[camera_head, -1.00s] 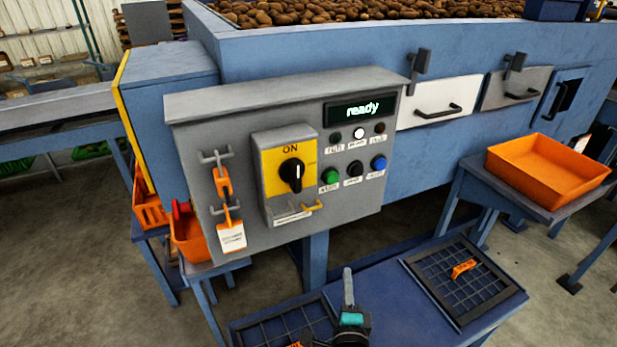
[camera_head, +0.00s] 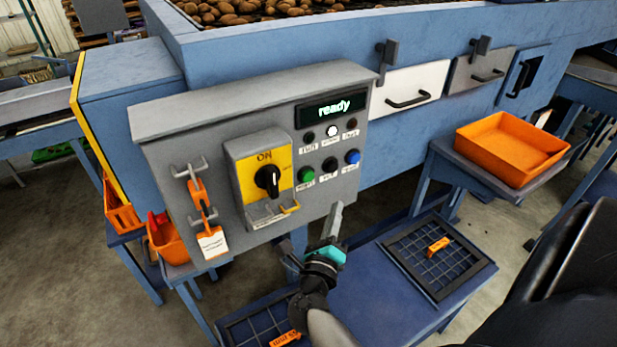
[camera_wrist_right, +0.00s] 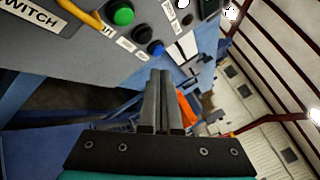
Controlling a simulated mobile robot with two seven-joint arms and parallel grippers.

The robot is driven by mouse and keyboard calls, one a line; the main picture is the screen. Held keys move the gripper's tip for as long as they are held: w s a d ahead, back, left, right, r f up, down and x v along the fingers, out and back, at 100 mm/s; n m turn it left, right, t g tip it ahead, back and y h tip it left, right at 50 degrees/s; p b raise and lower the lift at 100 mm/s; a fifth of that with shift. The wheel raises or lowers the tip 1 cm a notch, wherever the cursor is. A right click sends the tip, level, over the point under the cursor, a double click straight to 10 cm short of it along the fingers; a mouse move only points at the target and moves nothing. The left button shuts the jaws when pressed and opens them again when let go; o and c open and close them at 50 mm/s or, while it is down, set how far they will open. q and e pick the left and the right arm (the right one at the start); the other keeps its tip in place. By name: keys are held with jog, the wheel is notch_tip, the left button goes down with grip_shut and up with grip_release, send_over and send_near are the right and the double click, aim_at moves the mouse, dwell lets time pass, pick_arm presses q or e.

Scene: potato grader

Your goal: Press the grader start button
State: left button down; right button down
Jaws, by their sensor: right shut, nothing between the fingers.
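The grey control panel (camera_head: 222,140) stands at the front of the blue grader. Its green button (camera_head: 306,174) is at the left of the lower button row, with a black button (camera_head: 330,165) and a blue button (camera_head: 352,157) to its right. The green button also shows in the right wrist view (camera_wrist_right: 124,16). The display (camera_head: 333,108) reads "ready". My right gripper (camera_head: 335,212) is shut and empty, below the button row and apart from the panel. In the right wrist view its fingers (camera_wrist_right: 158,84) lie together. My left gripper is not in view.
A yellow rotary switch plate (camera_head: 262,172) with its knob at ON is left of the buttons. Orange lockout tags (camera_head: 201,200) hang further left. A blue table with a mesh tray (camera_head: 470,283) is below. An orange bin (camera_head: 508,148) stands at right.

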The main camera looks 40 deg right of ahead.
jog(key=b, duration=0.3)
send_near(314, 174)
jog(key=s+d+x, duration=0.1)
jog(key=x, duration=0.4)
jog(key=shift+w+f, duration=0.1)
jog(key=shift+w, duration=0.15)
dwell(1.5)
jog(key=shift+w, duration=0.2)
jog(key=shift+w, duration=0.15)
dwell(0.5)
jog(key=shift+w+a+r+b, duration=0.1)
jog(key=shift+w+r+b, duration=0.2)
jog(key=shift+r+b, duration=0.1)
dwell(1.0)
jog(key=shift+s+a+f, duration=0.1)
jog(key=shift+f, duration=0.15)
dwell(0.4)
